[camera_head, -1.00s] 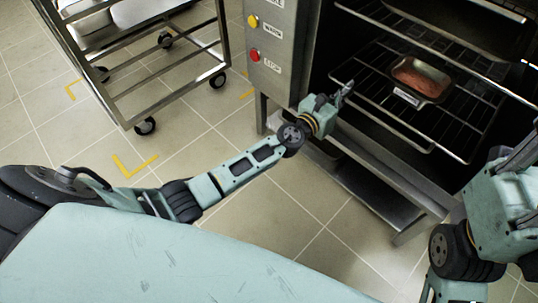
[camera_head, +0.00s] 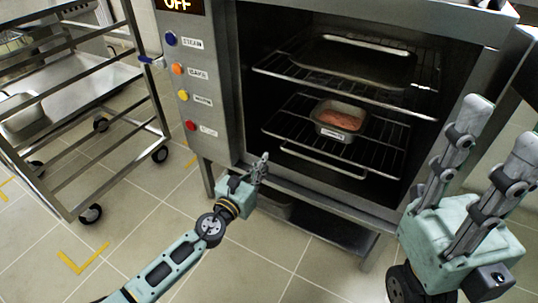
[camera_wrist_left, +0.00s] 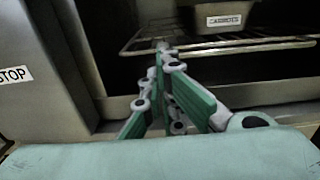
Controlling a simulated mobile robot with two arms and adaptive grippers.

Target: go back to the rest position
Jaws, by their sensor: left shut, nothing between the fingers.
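My left gripper (camera_head: 263,160) is in front of the open oven's lower front edge, left of and below the food tin in the picture. Its fingers are together and empty, and the tips also meet in the left wrist view (camera_wrist_left: 163,48). My right gripper (camera_head: 502,122) is at the right of the head view, large and close. Its two fingers point up and stand apart, with nothing seen between them.
A large tray (camera_head: 355,62) sits above. Left are the button panel (camera_head: 195,95) and a wheeled rack (camera_head: 150,100).

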